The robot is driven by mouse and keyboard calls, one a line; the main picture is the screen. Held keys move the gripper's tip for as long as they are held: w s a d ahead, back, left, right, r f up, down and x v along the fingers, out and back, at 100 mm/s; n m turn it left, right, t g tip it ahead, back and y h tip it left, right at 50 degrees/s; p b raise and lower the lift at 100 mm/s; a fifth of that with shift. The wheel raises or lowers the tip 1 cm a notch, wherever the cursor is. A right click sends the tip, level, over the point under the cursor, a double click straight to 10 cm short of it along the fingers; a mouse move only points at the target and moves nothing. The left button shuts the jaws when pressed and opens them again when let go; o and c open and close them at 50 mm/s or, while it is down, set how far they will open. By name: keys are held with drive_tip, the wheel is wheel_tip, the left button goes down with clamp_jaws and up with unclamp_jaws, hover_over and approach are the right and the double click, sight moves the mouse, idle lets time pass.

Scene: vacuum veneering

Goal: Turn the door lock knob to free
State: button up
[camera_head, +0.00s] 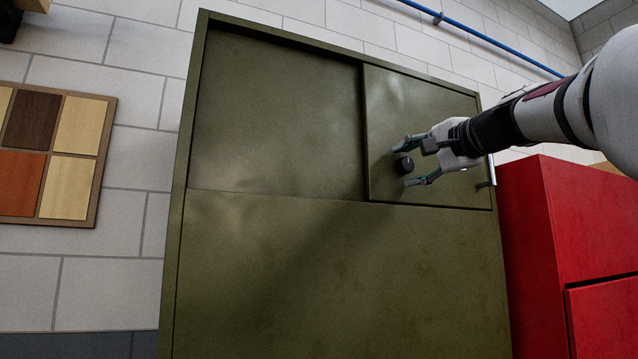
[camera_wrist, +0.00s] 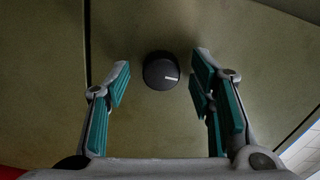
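The lock knob (camera_head: 404,165) is a small round black knob on the right-hand door (camera_head: 390,100) of the olive-green cabinet. In the wrist view the knob (camera_wrist: 161,71) carries a white mark that points toward the right of the picture. My gripper (camera_head: 407,162) is open around the knob. In the wrist view its fingers with teal pads (camera_wrist: 160,78) stand on both sides of the knob, with a gap on each side, so they do not appear to touch it.
A bar handle (camera_head: 491,170) is at the door's right edge. A red cabinet (camera_head: 530,230) stands to the right. A board of wood samples (camera_head: 100,160) hangs on the wall at left. A blue pipe (camera_head: 480,35) runs along the upper wall.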

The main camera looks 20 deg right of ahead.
drive_tip(key=shift+s, duration=0.15)
drive_tip(key=s, duration=1.1)
drive_tip(key=shift+s+d, duration=0.2)
drive_tip(key=shift+s, duration=0.2)
drive_tip(key=s+a+f+n+g+y+p, duration=0.1)
drive_tip(key=a+f+n+g+p, duration=0.2)
drive_tip(key=a+f, duration=0.65)
drive_tip(key=a+f+n+g+y, duration=0.2)
drive_tip(key=a+f+n+g, duration=0.3)
drive_tip(key=f, duration=0.8)
drive_tip(key=s+a+f+n+g+h+p, duration=0.1)
drive_tip(key=s+a+f+n+g, duration=0.2)
drive_tip(key=s+f, duration=0.5)
drive_tip(key=s+a+f+n+g+h+p, duration=0.1)
drive_tip(key=s+a+f+n, duration=0.3)
drive_tip(key=s+f, duration=0.4)
wheel_tip(320, 180, down, 6)
drive_tip(key=shift+a+f+g+h+p, duration=0.2)
drive_tip(key=shift+g+h+p, duration=0.1)
drive_tip(key=shift+g+h, duration=0.55)
